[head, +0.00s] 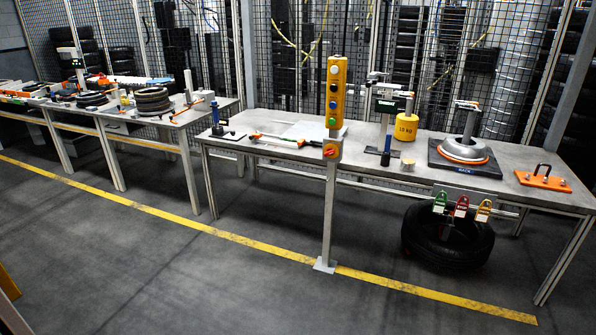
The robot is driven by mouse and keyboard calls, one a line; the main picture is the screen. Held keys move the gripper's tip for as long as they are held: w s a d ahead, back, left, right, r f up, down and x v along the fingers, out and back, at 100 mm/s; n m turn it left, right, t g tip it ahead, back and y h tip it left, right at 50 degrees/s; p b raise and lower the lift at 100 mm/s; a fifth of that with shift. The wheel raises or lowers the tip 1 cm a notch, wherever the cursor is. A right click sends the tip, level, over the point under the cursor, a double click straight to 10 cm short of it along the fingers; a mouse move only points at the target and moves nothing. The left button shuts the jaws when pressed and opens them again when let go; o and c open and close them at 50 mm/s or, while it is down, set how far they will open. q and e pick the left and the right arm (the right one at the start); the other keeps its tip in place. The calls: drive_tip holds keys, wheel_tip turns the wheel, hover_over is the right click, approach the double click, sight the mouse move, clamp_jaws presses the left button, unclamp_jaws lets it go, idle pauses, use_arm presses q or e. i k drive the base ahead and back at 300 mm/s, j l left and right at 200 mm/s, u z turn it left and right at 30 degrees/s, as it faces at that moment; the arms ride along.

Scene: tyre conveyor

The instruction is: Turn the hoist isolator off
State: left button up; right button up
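A yellow control box (336,92) with several coloured buttons is fixed on top of a grey post (327,215). Just below it on the post sits a rotary switch (331,150) in red and yellow, which looks like the isolator. The switch faces me, but its handle is too small to tell its exact position. Neither of my grippers shows in the head view.
The post stands in front of a long workbench (402,180) holding a yellow 10 kg weight (406,127), a hub on a dark mat and an orange plate (542,180). A tyre (447,237) is under the bench's right part. The floor (210,285) in front is clear.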

sight(330, 151)
drive_tip(key=i, duration=0.5)
drive_tip(key=i+j+z, duration=0.1)
drive_tip(key=i, duration=0.35)
